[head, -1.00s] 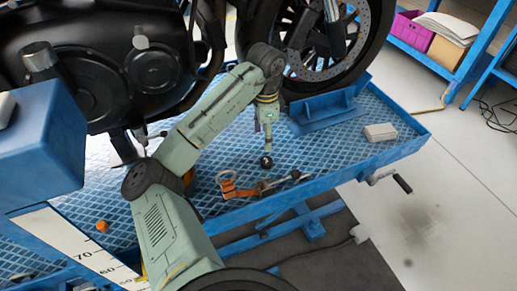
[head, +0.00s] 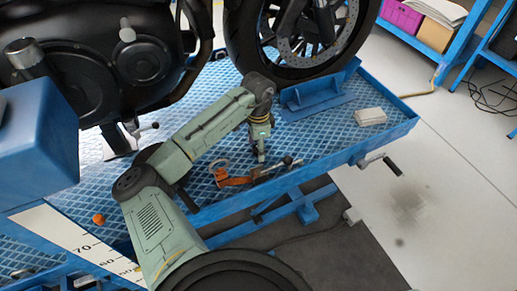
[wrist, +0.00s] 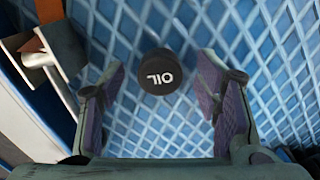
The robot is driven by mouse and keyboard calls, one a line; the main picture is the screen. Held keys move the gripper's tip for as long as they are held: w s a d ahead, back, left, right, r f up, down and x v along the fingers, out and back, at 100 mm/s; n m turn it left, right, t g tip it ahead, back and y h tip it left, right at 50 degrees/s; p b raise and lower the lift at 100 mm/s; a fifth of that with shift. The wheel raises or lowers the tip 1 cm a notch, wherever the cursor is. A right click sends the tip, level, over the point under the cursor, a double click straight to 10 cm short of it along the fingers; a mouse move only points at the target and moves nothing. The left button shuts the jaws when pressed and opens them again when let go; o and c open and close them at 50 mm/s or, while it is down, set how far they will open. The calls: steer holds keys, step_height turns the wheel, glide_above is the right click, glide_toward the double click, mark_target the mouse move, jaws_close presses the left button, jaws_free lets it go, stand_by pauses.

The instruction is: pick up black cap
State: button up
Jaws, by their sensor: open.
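The black cap (wrist: 159,72) is a short round piece with white "OIL" lettering, seen from above on the blue grid surface in the wrist view. My gripper (wrist: 160,82) is open, with one finger to the left of the cap and one to the right. There is a visible gap on both sides, and the cap sits slightly toward the far side of the fingertips. In the head view my gripper (head: 261,157) points down at the platform and hides the cap.
An orange-and-metal tool (head: 236,180) lies just left of and in front of my gripper; part of it shows in the wrist view (wrist: 40,58). A motorcycle wheel (head: 295,35) stands behind. A pale box (head: 370,117) lies right. An orange piece (head: 98,219) lies left.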

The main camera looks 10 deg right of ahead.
steer(key=c, duration=1)
steer(key=shift+c, duration=0.3)
